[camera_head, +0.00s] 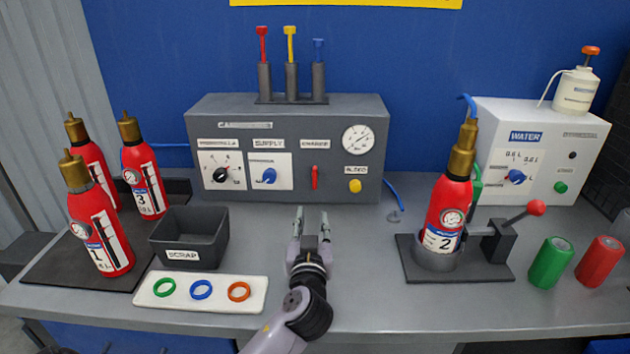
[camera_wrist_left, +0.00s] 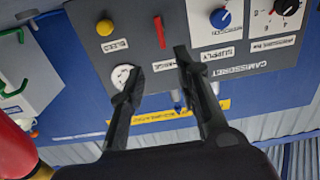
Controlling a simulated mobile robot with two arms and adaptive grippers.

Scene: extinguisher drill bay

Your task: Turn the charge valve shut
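The charge valve (camera_head: 315,177) is a small red lever on the front of the grey panel box (camera_head: 290,107), under a label that reads CHARGE. Its handle stands upright. In the left wrist view, which is turned over, the red lever (camera_wrist_left: 159,31) shows beyond the fingertips, roughly in line with the gap between them. My left gripper (camera_head: 312,220) is open and empty, over the bench in front of the panel and apart from the lever. Its two fingers (camera_wrist_left: 158,78) also show spread in the wrist view. My right gripper is not in view.
The panel also has a blue supply knob (camera_head: 269,176), a black knob (camera_head: 221,174), a gauge (camera_head: 358,140) and a yellow button (camera_head: 355,186). A scrap bin (camera_head: 190,238) stands left; extinguisher 2 (camera_head: 450,205) stands in a clamp at right. The bench before the lever is clear.

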